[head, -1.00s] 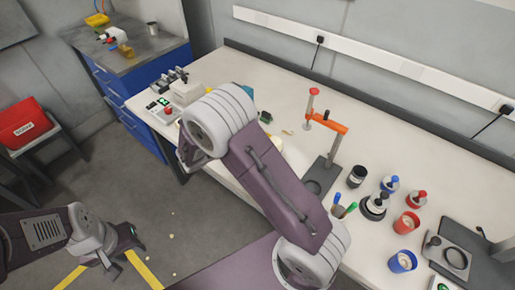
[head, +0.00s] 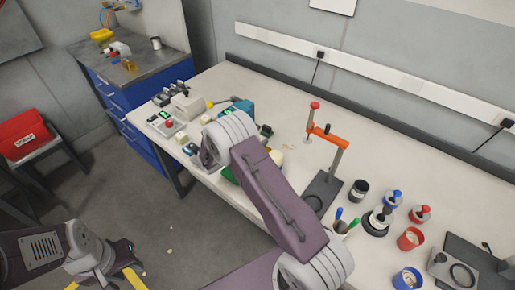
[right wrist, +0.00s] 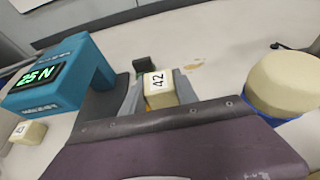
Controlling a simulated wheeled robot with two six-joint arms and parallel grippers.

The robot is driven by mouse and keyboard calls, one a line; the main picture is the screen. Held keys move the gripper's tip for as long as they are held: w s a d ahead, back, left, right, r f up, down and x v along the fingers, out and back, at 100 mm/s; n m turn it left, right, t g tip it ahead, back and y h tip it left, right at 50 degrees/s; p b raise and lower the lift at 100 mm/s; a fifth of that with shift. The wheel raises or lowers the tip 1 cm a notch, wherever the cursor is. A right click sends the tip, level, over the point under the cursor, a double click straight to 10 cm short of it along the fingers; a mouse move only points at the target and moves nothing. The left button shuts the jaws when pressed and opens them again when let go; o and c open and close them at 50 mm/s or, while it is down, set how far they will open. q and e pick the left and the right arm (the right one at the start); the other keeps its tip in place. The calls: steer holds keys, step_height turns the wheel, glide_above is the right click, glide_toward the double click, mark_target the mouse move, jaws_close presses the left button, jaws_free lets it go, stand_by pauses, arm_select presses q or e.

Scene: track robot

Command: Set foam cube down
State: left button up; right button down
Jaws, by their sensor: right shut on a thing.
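A pale yellow foam cube (right wrist: 157,92) with the label 42 sits between the fingers of my right gripper (right wrist: 158,84) in the right wrist view. The gripper is shut on it. I cannot tell whether the cube touches the bench top below. In the head view my right arm covers the held cube and most of that gripper. My left gripper (head: 124,258) is low at the left, over the floor and away from the bench.
A teal device (right wrist: 62,75) reading 25 N stands left of the held cube, with another labelled cube (right wrist: 28,131) near it. A round yellowish piece (right wrist: 284,82) in a blue holder is at the right. An orange-armed stand (head: 325,180) and several cups occupy the white bench (head: 380,140).

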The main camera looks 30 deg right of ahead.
step_height(320, 180, down, 4)
steer(key=shift+r, duration=0.15)
steer(key=shift+f, duration=0.2)
steer(key=shift+s+f, duration=0.1)
steer(key=shift+f, duration=0.1)
steer(key=c, duration=1.2)
jaws_free()
steer(key=shift+c, duration=0.2)
steer(key=shift+r, duration=0.1)
steer(key=shift+r, duration=0.4)
steer(key=v, duration=1.2)
steer(key=shift+f, duration=0.15)
